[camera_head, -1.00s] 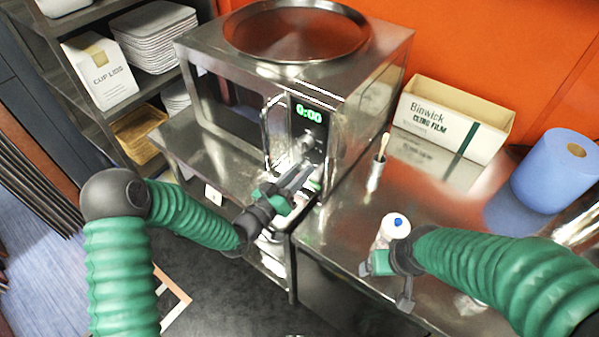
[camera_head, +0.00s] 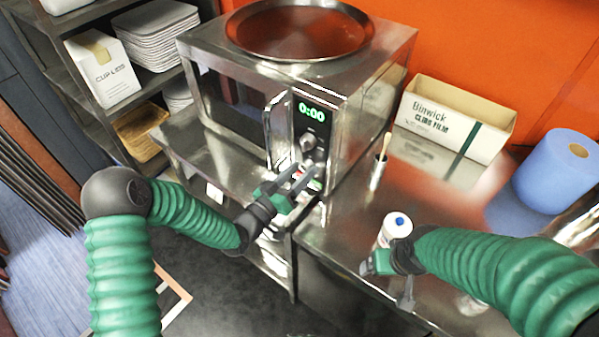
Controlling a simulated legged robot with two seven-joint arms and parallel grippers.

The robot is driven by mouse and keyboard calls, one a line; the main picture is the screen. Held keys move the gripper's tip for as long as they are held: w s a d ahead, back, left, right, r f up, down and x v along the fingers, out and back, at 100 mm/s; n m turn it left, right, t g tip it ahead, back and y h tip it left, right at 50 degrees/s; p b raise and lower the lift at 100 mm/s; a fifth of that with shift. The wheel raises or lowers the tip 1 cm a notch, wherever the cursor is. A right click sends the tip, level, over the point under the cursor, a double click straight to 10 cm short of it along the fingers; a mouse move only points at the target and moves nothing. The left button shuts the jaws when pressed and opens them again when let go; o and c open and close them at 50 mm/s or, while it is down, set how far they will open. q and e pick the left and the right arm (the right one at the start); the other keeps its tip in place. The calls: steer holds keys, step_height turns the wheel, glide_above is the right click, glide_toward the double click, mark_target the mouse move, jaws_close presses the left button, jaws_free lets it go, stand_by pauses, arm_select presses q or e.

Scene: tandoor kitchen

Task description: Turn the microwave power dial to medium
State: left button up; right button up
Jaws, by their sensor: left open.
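The steel microwave (camera_head: 357,108) stands on the counter, its green display reading 0:00. Its round power dial (camera_head: 308,142) sits on the control panel below the display, and a second knob lower down is partly hidden by my gripper. I cannot read the dial's setting. My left gripper (camera_head: 307,171) is open and empty, its fingers pointing at the panel just below the upper dial. I cannot tell whether they touch the lower knob. My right gripper (camera_head: 388,285) is low over the counter near a white bottle; its fingers are not clear.
A round metal tray (camera_head: 298,30) lies on the microwave. The white bottle (camera_head: 394,228) with a blue cap, a metal cup with a brush (camera_head: 378,170), a cling film box (camera_head: 450,120) and a blue paper roll (camera_head: 558,172) stand on the right counter. Shelves are at left.

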steer(key=shift+s+b+x, duration=0.25)
steer(key=shift+b+x, duration=0.75)
steer(key=shift+b, duration=0.05)
steer(key=shift+f, duration=0.1)
arm_select(q)
steer(key=v, duration=1.7)
steer(key=shift+f, duration=0.15)
steer(key=shift+w, duration=0.1)
